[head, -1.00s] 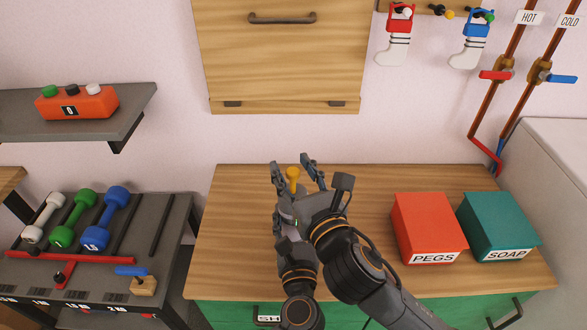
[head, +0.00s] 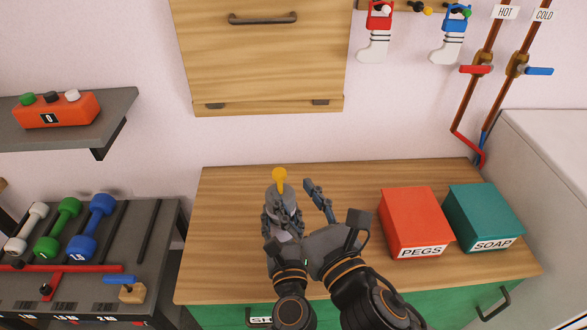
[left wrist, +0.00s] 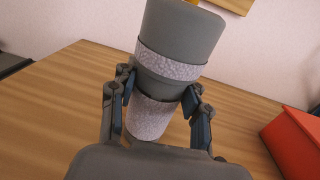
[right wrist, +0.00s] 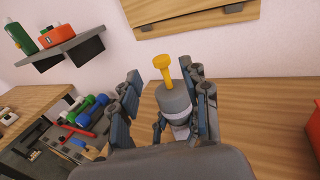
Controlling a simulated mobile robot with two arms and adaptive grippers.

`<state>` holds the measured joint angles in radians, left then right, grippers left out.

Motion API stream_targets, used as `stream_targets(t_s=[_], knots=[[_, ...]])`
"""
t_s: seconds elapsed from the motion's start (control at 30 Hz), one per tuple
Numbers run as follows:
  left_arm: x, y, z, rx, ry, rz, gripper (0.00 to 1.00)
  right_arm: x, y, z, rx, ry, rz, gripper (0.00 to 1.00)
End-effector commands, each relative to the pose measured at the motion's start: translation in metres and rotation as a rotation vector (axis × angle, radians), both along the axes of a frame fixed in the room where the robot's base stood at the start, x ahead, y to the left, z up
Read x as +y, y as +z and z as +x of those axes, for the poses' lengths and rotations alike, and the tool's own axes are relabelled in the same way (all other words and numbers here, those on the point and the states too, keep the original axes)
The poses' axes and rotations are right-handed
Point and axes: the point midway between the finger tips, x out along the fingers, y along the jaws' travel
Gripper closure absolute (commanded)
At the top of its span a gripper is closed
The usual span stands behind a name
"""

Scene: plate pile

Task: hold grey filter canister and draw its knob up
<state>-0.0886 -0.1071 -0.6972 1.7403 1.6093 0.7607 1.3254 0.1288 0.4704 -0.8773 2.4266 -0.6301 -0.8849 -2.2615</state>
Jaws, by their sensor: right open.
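The grey filter canister (left wrist: 182,38) has pale speckled bands, and its top shows in the head view (head: 281,193). My left gripper (left wrist: 160,92) is shut around its body in the left wrist view, a finger on each side. The yellow knob (right wrist: 163,62) stands up from the canister's top on a yellow stem, and it also shows in the head view (head: 279,174). My right gripper (right wrist: 165,78) is open, with the knob and canister top seen between its spread fingers. No finger visibly touches the knob. The canister's foot is hidden.
A red PEGS box (head: 412,218) and a teal SOAP box (head: 484,212) stand right of the grippers on the wooden counter (head: 225,240). A dumbbell rack (head: 130,240) is to the left. A wall cabinet (head: 262,60) hangs above. The counter's back left is clear.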

Motion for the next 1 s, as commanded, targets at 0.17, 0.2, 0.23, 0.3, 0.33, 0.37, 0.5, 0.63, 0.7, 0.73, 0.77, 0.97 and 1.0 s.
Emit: stream_targets(t_s=[0.17, 0.2, 0.23, 0.3, 0.33, 0.37, 0.5, 0.63, 0.7, 0.73, 0.77, 0.97, 1.0], knots=[[0.000, 0.000, 0.000, 0.000, 0.000, 0.000, 0.27, 0.000, 0.000, 0.000, 0.000, 0.000, 0.000, 0.54], [0.000, 0.000, 0.000, 0.000, 0.000, 0.000, 0.27, 0.000, 0.000, 0.000, 0.000, 0.000, 0.000, 0.54], [0.000, 0.000, 0.000, 0.000, 0.000, 0.000, 0.27, 0.000, 0.000, 0.000, 0.000, 0.000, 0.000, 0.54], [0.000, 0.000, 0.000, -0.001, 0.000, 0.000, 0.27, 0.000, 0.000, 0.000, 0.000, 0.000, 0.000, 0.54], [0.000, 0.000, 0.000, -0.001, 0.000, 0.000, 0.27, 0.000, 0.000, 0.000, 0.000, 0.000, 0.000, 0.54], [0.000, 0.000, 0.000, -0.001, 0.000, 0.000, 0.27, 0.000, 0.000, 0.000, 0.000, 0.000, 0.000, 0.54], [0.000, 0.000, -0.004, 0.001, 0.000, 0.000, 0.27, 0.000, 0.000, 0.000, 0.000, 0.000, 0.000, 0.54], [-0.002, -0.002, -0.022, 0.003, -0.001, 0.000, 0.27, 0.000, 0.000, 0.000, 0.000, 0.000, 0.000, 0.54], [-0.003, -0.002, -0.036, 0.005, -0.001, 0.000, 0.27, 0.000, 0.000, 0.000, 0.000, 0.000, 0.000, 0.54], [-0.003, -0.002, -0.043, 0.004, -0.002, 0.001, 0.27, 0.000, 0.000, 0.000, 0.000, 0.000, 0.000, 0.54], [-0.004, -0.002, -0.050, 0.004, -0.002, 0.001, 0.27, 0.000, 0.000, 0.000, 0.000, 0.000, 0.000, 0.54], [-0.007, -0.001, -0.091, 0.003, -0.002, 0.000, 0.27, 0.000, 0.000, 0.000, 0.000, 0.000, 0.000, 0.54], [-0.007, -0.001, -0.097, 0.003, -0.001, 0.001, 0.27, 0.000, 0.000, 0.000, 0.000, 0.000, 0.000, 0.54]])
